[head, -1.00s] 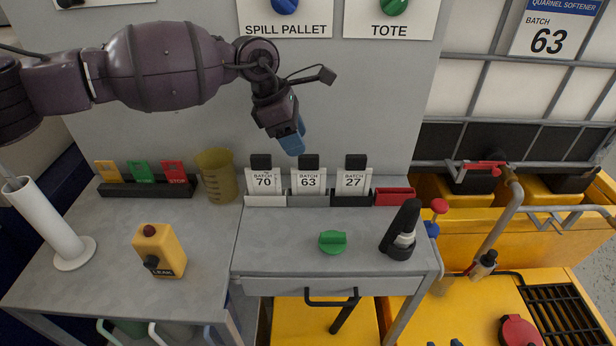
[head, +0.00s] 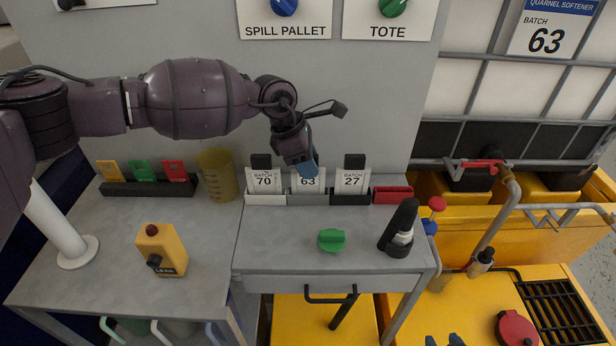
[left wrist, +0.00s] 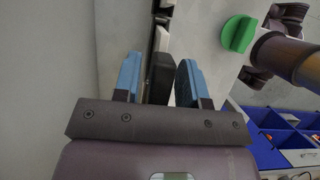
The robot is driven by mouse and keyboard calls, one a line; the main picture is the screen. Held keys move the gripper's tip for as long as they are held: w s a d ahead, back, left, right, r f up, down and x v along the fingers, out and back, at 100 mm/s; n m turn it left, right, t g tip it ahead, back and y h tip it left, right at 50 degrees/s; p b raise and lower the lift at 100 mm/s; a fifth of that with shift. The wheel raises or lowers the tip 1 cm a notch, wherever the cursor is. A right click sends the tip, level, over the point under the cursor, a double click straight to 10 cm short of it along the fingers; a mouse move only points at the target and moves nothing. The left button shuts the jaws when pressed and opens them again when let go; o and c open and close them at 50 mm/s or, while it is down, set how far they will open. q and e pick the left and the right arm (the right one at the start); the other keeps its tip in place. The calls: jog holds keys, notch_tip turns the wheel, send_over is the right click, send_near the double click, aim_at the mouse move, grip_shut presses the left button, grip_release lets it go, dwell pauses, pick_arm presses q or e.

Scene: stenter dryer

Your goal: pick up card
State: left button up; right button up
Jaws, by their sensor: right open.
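Three white batch cards with black tops stand in holders at the back of the grey cabinet: card 70 (head: 264,180), card 63 (head: 307,181) and card 27 (head: 353,181). My left gripper (head: 303,168) is at the top of card 63 and hides its black top in the head view. In the left wrist view the two blue fingers of my left gripper (left wrist: 160,80) stand apart, with a black block (left wrist: 159,77), apparently the card's top, between them. Narrow gaps show on both sides. My right gripper (head: 444,341) shows only as two separated fingertips at the bottom edge.
A sign (head: 544,40) on the caged tote reads batch 63. A green knob (head: 331,240) and a black-handled tool (head: 399,230) are on the cabinet top. An amber beaker (head: 216,175) and a red holder (head: 393,195) flank the cards.

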pick_arm(q)
grip_shut()
pick_arm(e)
jog(key=shift+w+r, duration=0.1)
jog(key=shift+w, duration=0.15)
pick_arm(q)
jog(key=shift+r, duration=0.1)
pick_arm(e)
jog(key=shift+w, duration=0.1)
